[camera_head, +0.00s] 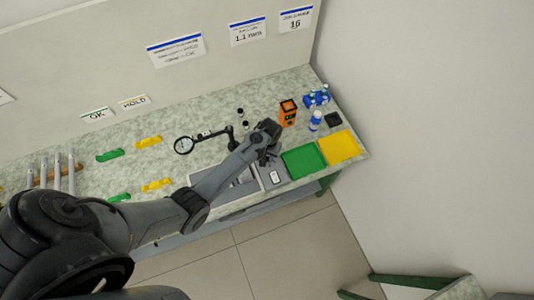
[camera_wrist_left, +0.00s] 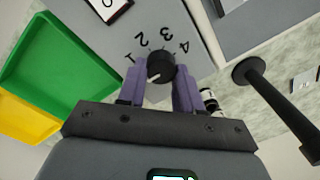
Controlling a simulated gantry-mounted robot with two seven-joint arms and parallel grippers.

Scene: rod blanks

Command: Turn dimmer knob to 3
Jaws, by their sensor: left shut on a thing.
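The dimmer knob (camera_wrist_left: 161,66) is a round black knob with a white pointer mark, on a grey panel (camera_wrist_left: 105,42) with the digits 1, 2, 3 and 4 around it. In the left wrist view the mark points to the lower left, on the far side of 1 from 2. My left gripper (camera_wrist_left: 160,76) is shut on the knob, with one purple finger on each side. In the head view my left gripper (camera_head: 268,138) is over the bench beside the green tray, and my arm hides the knob. My right gripper is out of view.
A green tray (camera_head: 303,160) and a yellow tray (camera_head: 341,147) lie right of the gripper. A magnifier (camera_head: 184,145) on a dark arm is close on the left.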

